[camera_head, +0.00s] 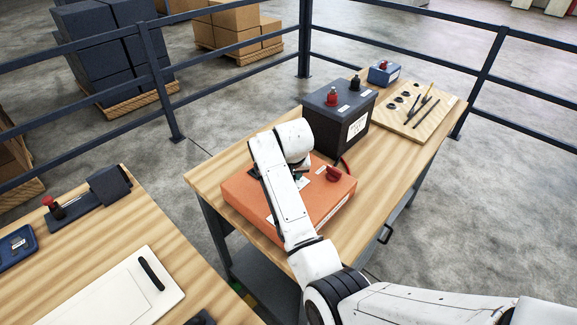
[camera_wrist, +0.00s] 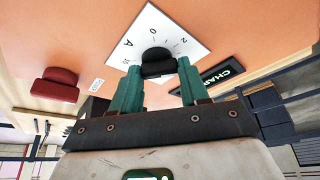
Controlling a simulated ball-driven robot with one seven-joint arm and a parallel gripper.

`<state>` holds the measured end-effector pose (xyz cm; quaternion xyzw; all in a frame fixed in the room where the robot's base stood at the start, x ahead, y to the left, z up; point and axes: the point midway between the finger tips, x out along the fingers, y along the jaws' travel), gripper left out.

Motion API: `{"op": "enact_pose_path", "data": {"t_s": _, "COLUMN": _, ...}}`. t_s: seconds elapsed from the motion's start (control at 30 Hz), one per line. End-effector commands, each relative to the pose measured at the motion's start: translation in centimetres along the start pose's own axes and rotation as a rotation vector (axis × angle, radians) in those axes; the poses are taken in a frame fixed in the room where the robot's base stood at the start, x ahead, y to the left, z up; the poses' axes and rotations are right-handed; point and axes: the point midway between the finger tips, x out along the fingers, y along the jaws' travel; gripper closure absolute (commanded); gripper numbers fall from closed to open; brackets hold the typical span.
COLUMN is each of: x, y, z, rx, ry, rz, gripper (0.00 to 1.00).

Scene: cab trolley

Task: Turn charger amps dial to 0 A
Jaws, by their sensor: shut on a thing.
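The orange charger (camera_head: 241,196) lies on the wooden trolley top. Its amps dial, a black knob (camera_wrist: 157,56) on a white scale plate (camera_wrist: 139,32) marked A, shows in the wrist view. My gripper (camera_wrist: 159,68) has its teal fingers on both sides of the knob, shut on it. The scale appears turned in this view, and I cannot tell which mark the knob points at.
A red knob (camera_head: 333,174) sits on the charger and also shows in the wrist view (camera_wrist: 56,84). A black battery (camera_head: 340,117) with red and black terminals stands behind. Beyond are a small blue box (camera_head: 384,73) and a tool board (camera_head: 424,115). Another table (camera_head: 75,255) is at left.

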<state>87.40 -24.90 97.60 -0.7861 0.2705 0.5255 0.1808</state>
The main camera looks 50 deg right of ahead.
Motion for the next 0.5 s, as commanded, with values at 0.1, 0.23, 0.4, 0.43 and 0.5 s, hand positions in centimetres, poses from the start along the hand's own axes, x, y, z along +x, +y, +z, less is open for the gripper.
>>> {"op": "enact_pose_path", "data": {"t_s": 0.1, "x": -0.46, "y": 0.18, "z": -0.22, "rx": -0.1, "ry": 0.002, "rz": -0.041, "gripper": 0.86}}
{"op": "enact_pose_path", "data": {"t_s": 0.23, "x": -0.34, "y": 0.26, "z": -0.2, "rx": -0.213, "ry": 0.003, "rz": -0.089, "gripper": 0.86}}
{"op": "enact_pose_path", "data": {"t_s": 0.4, "x": -0.21, "y": 0.32, "z": -0.19, "rx": -0.362, "ry": 0.003, "rz": -0.151, "gripper": 0.86}}
{"op": "enact_pose_path", "data": {"t_s": 0.43, "x": -0.19, "y": 0.34, "z": -0.18, "rx": -0.388, "ry": 0.003, "rz": -0.162, "gripper": 0.86}}
{"op": "enact_pose_path", "data": {"t_s": 0.5, "x": -0.15, "y": 0.4, "z": -0.2, "rx": -0.449, "ry": 0.004, "rz": -0.187, "gripper": 0.86}}
